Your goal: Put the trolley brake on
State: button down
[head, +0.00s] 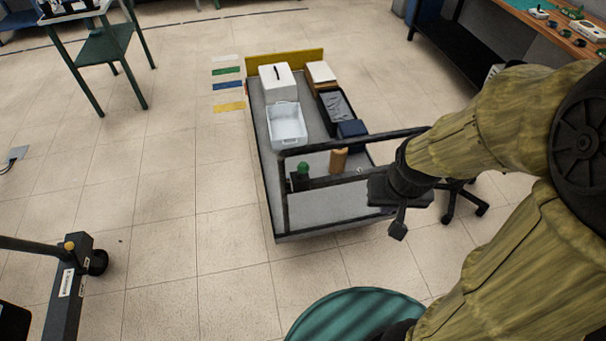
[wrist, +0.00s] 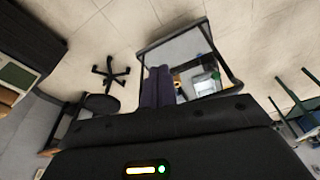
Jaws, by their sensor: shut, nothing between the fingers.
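The trolley (head: 330,212) stands on the tiled floor, with a grey deck, a dark tubular handle frame at its near end and a yellow board at its far end. A green knob (head: 303,168) on a short black block sits at the near left of the deck, by the handle frame; it looks like the brake control, but I cannot tell its setting. My gripper (head: 398,230) is shut and empty, pointing down just right of the trolley's near end, apart from the knob. In the wrist view, the shut fingers (wrist: 158,86) appear in front of the trolley (wrist: 172,50).
The trolley carries a white box (head: 277,84), a white tray (head: 287,126), a black case (head: 336,108) and a tan cylinder (head: 338,160). A wheeled stool base (head: 460,200) stands to the right. A teal round top (head: 355,312) is nearest.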

jog(key=shift+d, duration=0.1)
jog(key=w+a+f+n+t+y+b, duration=0.2)
jog(key=w+f+n+t+b, duration=0.15)
jog(key=w+f+b, duration=0.65)
jog(key=w+a+f+n+t+y+b, duration=0.25)
jog(key=w+f+n+b, duration=0.4)
jog(key=f, duration=0.55)
jog(key=w+a+f+n+t+y+b, duration=0.1)
jog(key=a+f+t+y+b, duration=0.2)
jog(key=f+t+y+b, duration=0.5)
notch_tip(320, 180, down, 5)
jog(key=y+b, duration=0.3)
jog(key=b, duration=0.6)
jog(key=shift+w+r, duration=0.15)
jog(key=shift+w, duration=0.15)
jog(key=shift+w, duration=0.1)
